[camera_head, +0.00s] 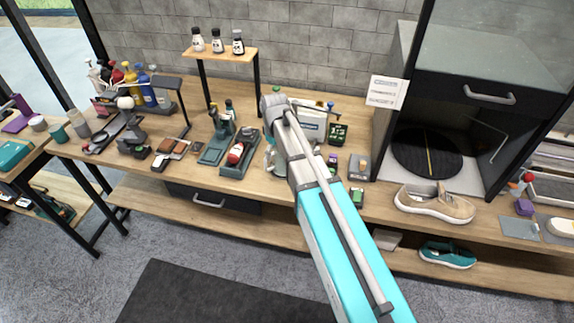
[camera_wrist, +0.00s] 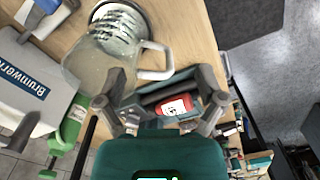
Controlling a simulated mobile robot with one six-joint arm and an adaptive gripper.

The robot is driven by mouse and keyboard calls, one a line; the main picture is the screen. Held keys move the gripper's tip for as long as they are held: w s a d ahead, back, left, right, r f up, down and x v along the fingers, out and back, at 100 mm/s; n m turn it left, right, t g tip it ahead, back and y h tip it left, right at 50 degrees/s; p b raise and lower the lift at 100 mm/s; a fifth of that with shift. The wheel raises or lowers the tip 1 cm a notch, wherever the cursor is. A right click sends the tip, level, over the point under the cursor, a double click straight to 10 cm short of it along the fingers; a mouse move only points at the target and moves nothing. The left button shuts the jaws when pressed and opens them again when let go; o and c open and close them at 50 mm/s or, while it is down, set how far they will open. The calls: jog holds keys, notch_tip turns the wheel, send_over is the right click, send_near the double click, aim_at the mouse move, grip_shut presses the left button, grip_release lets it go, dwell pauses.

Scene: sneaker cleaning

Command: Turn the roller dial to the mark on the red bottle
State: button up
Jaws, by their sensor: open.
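The red bottle (camera_head: 236,154) lies in a dark green-grey cradle (camera_head: 229,172) on the workbench, just left of my arm in the head view. In the wrist view the red bottle (camera_wrist: 174,105) shows a white label, and lies in the dark cradle beyond and between my fingers. The fingers and my gripper body hide part of the cradle. I cannot make out the roller dial or its mark for certain.
A clear jug (camera_wrist: 90,65) with a handle stands close to my left finger in the wrist view. A grey "Brumwork" box (camera_wrist: 22,82) and a green bottle (camera_wrist: 72,124) are at the left. A second tool stand (camera_head: 217,150) stands left of the cradle.

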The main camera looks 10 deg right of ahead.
jog(key=shift+m, duration=0.9)
jog(key=shift+s+d+f+b, duration=0.4)
jog(key=shift+s+d+f, duration=0.1)
jog(key=shift+s+d, duration=0.35)
jog(key=shift+s+d+f+b, duration=0.35)
jog(key=shift+s+d+f, duration=0.1)
jog(key=shift+s+d, duration=0.3)
jog(key=shift+a, duration=0.1)
jog(key=s+d+m, duration=0.7)
jog(key=s+d, duration=0.2)
jog(key=s, duration=0.5)
jog(key=shift+d, duration=0.3)
